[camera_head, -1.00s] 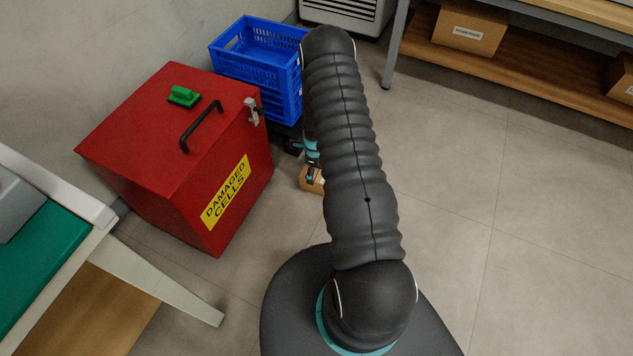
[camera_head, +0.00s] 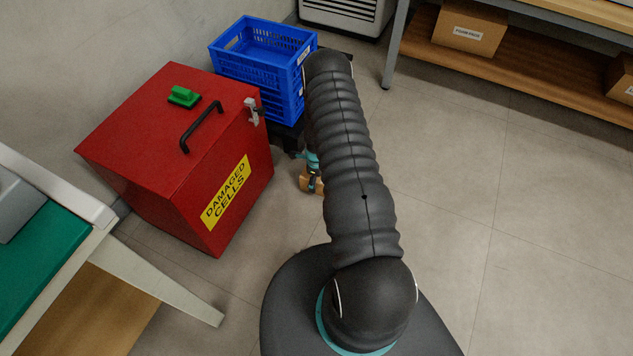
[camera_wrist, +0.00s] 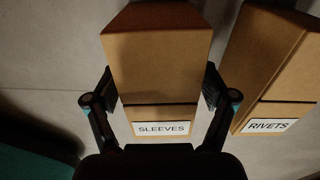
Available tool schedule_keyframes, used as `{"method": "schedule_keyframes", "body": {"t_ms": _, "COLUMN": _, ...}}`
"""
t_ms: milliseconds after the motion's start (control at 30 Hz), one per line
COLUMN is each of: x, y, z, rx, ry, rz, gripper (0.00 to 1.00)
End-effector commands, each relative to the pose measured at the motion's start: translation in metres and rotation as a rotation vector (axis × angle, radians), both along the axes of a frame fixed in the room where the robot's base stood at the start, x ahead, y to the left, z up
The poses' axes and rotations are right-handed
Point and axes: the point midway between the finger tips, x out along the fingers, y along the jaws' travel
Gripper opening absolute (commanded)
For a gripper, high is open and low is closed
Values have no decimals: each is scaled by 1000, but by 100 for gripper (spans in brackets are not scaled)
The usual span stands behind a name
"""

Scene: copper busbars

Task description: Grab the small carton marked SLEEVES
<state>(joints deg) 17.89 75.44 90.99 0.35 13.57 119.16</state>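The small brown carton marked SLEEVES (camera_wrist: 158,75) stands in the middle of the wrist view, its white label facing my gripper. My gripper (camera_wrist: 160,88) has one finger on each side of this carton. The fingers are spread about as wide as the carton, and their pads lie close to its sides. I cannot tell whether they touch it. In the head view, a small part of a brown carton (camera_head: 305,184) shows at floor level by my gripper (camera_head: 313,183). My arm hides much of the area, and no label can be read there.
A carton marked RIVETS (camera_wrist: 272,65) stands close on the right, with a narrow gap between. The red DAMAGED CELLS box (camera_head: 135,135) and blue crates (camera_head: 250,80) stand left of and behind my gripper. Open floor (camera_head: 450,190) lies to the right.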

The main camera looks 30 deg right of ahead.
Motion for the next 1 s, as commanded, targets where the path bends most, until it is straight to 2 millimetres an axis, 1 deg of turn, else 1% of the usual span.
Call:
{"method": "schedule_keyframes", "body": {"t_ms": 33, "x": 0, "y": 0, "z": 0, "rx": 0, "ry": 0, "rz": 0, "gripper": 61}}
{"method": "schedule_keyframes", "body": {"t_ms": 67, "x": 0, "y": 0, "z": 0, "rx": 0, "ry": 0, "rz": 0, "gripper": 54}}
{"method": "schedule_keyframes", "body": {"t_ms": 100, "x": 0, "y": 0, "z": 0, "rx": 0, "ry": 0, "rz": 0, "gripper": 44}}
{"method": "schedule_keyframes", "body": {"t_ms": 167, "x": 0, "y": 0, "z": 0, "rx": 0, "ry": 0, "rz": 0, "gripper": 29}}
{"method": "schedule_keyframes", "body": {"t_ms": 200, "x": 0, "y": 0, "z": 0, "rx": 0, "ry": 0, "rz": 0, "gripper": 19}}
{"method": "schedule_keyframes", "body": {"t_ms": 233, "x": 0, "y": 0, "z": 0, "rx": 0, "ry": 0, "rz": 0, "gripper": 17}}
{"method": "schedule_keyframes", "body": {"t_ms": 467, "x": 0, "y": 0, "z": 1, "rx": -1, "ry": -1, "rz": 0, "gripper": 17}}
{"method": "schedule_keyframes", "body": {"t_ms": 667, "x": 1, "y": 0, "z": 12, "rx": -2, "ry": -3, "rz": 0, "gripper": 17}}
{"method": "schedule_keyframes", "body": {"t_ms": 767, "x": 1, "y": -1, "z": 24, "rx": -2, "ry": -3, "rz": 0, "gripper": 17}}
{"method": "schedule_keyframes", "body": {"t_ms": 867, "x": 2, "y": -1, "z": 43, "rx": -3, "ry": -3, "rz": 1, "gripper": 17}}
{"method": "schedule_keyframes", "body": {"t_ms": 1000, "x": -24, "y": -23, "z": 61, "rx": -1, "ry": 0, "rz": -6, "gripper": 17}}
